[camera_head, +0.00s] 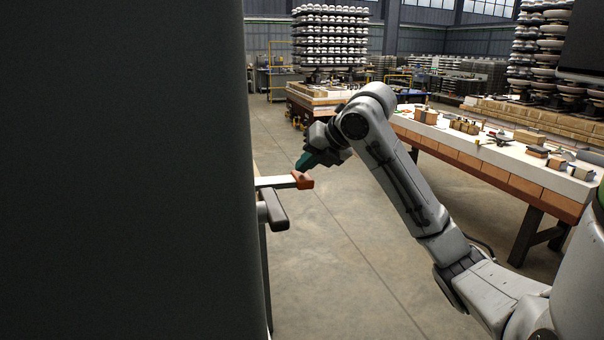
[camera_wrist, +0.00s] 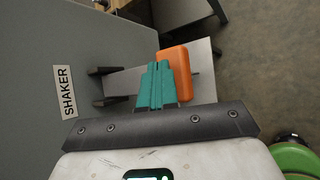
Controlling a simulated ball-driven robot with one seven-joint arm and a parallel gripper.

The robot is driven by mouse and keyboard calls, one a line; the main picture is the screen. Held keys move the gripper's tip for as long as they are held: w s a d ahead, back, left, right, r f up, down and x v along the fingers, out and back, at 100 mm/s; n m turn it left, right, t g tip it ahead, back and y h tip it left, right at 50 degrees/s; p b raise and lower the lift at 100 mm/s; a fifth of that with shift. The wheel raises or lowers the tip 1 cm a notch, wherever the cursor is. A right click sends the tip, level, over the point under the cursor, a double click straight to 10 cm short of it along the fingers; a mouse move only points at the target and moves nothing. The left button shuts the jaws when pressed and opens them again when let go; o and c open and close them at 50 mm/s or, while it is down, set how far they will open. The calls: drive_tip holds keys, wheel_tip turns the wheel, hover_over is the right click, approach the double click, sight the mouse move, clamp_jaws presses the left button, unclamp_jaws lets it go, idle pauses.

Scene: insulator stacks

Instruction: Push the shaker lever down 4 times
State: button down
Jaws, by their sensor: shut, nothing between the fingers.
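The shaker is a large dark grey cabinet (camera_head: 125,170) that fills the left of the head view. Its label (camera_wrist: 65,92), reading SHAKER, shows in the wrist view. The lever is a pale bar with an orange end (camera_head: 302,180) sticking out to the right from the cabinet. The orange end (camera_wrist: 174,72) also shows in the wrist view. My gripper (camera_head: 304,163) has teal fingers and is shut and empty. Its fingertips are right at the orange end, seemingly touching it from above. In the wrist view the fingers (camera_wrist: 157,68) overlap the orange end and hide part of it.
A dark handle-like part (camera_head: 273,209) juts out below the lever. A long workbench (camera_head: 500,145) with several small blocks and tools stands at the right. Insulator stacks (camera_head: 330,38) stand at the back. The concrete floor between is clear.

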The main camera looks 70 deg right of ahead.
sight(308, 176)
drive_tip(key=shift+f+b, duration=1.75)
drive_tip(key=shift+f, duration=0.4)
idle(1.7)
drive_tip(key=shift+r, duration=0.2)
idle(0.4)
drive_tip(key=shift+a+r+p, duration=0.1)
drive_tip(key=shift+r+p, duration=1.8)
drive_tip(key=shift+r, duration=1.05)
drive_tip(key=shift+r+p, duration=1.75)
drive_tip(key=shift+r, duration=0.75)
